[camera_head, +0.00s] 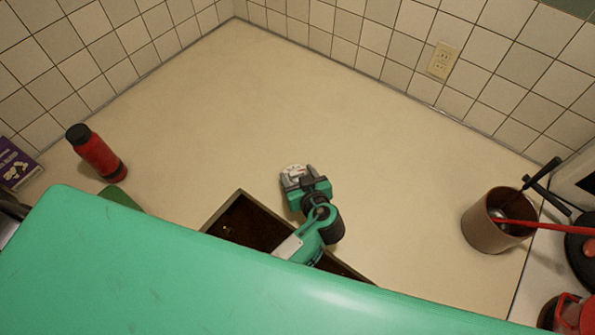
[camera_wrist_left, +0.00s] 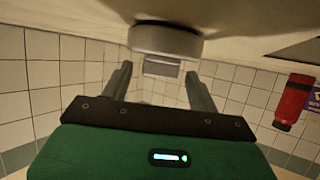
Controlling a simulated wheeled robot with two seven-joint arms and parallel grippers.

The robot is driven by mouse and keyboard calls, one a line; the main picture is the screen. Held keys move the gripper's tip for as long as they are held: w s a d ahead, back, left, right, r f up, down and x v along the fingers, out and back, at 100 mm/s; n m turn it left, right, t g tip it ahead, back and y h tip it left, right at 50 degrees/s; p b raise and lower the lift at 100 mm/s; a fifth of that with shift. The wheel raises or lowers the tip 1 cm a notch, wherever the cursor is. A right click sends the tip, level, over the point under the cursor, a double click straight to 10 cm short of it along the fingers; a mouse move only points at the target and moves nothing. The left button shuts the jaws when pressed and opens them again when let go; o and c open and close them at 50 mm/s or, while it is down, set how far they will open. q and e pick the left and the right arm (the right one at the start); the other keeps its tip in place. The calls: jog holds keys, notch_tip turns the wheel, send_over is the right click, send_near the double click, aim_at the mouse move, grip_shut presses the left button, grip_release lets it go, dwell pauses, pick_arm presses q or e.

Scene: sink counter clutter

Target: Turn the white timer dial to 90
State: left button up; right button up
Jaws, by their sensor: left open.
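The white timer (camera_head: 292,170) is a small round pale thing on the counter, just past the tip of my left gripper (camera_head: 298,182) in the head view. In the left wrist view, the timer (camera_wrist_left: 165,41) shows as a grey-white disc against the counter at the top, and its dial marks cannot be read. My left gripper (camera_wrist_left: 160,72) is open there, with its two fingers apart and the timer straight ahead, between and just beyond the tips. Whether a finger touches it cannot be told. My right gripper is in neither view.
A dark sink opening (camera_head: 240,222) lies beside my left arm. A red bottle (camera_head: 97,152) stands at left, also in the left wrist view (camera_wrist_left: 294,101). A brown utensil pot (camera_head: 490,222) stands at right. The counter behind the timer is clear up to the tiled wall.

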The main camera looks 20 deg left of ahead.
pick_arm(q)
jog(key=c, duration=1)
jog(key=shift+a+f+h+b, duration=0.1)
jog(key=shift+f+h+b, duration=0.05)
jog(key=shift+h+b, duration=0.2)
jog(key=shift+a+m+t+h+b, duration=0.15)
jog(key=shift+m+t+h+b, duration=0.45)
jog(key=shift+m, duration=0.3)
jog(key=shift+s+a+m+t+h, duration=0.15)
jog(key=shift+m+t+h, duration=0.15)
jog(key=shift+m+h, duration=1.2)
jog(key=shift+h, duration=0.15)
jog(key=o, duration=1)
jog(key=shift+r, duration=0.2)
